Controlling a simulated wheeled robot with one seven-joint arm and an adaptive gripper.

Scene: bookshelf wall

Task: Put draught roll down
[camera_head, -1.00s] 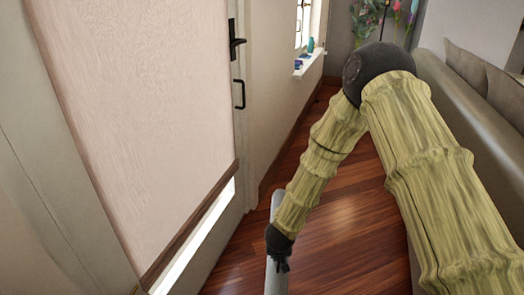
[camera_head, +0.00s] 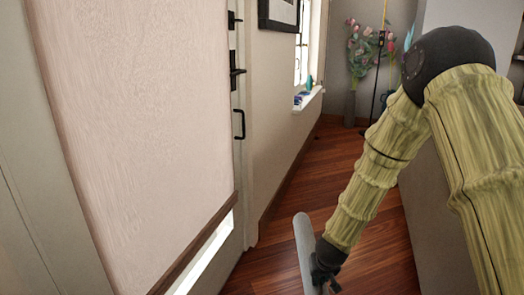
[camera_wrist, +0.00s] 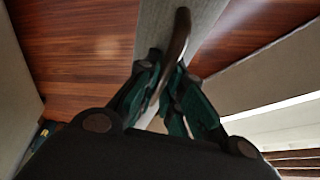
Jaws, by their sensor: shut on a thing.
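The draught roll (camera_head: 304,250) is a long grey-white roll in the lower middle of the head view, held above the wooden floor. My gripper (camera_head: 325,281) is at its side, at the lower edge of that view. In the wrist view my gripper (camera_wrist: 165,92) has its fingers closed around a brown curved strip on the roll. The pale grey roll (camera_wrist: 205,18) runs up and away between the fingers there. Its near end is hidden by the gripper and the frame edge.
A pale door (camera_head: 140,130) with black handles fills the left, with a bright gap at its foot. Wooden floor (camera_head: 305,185) is clear between the wall and a grey piece of furniture (camera_head: 440,220) at right. A flower vase (camera_head: 350,105) stands at the back.

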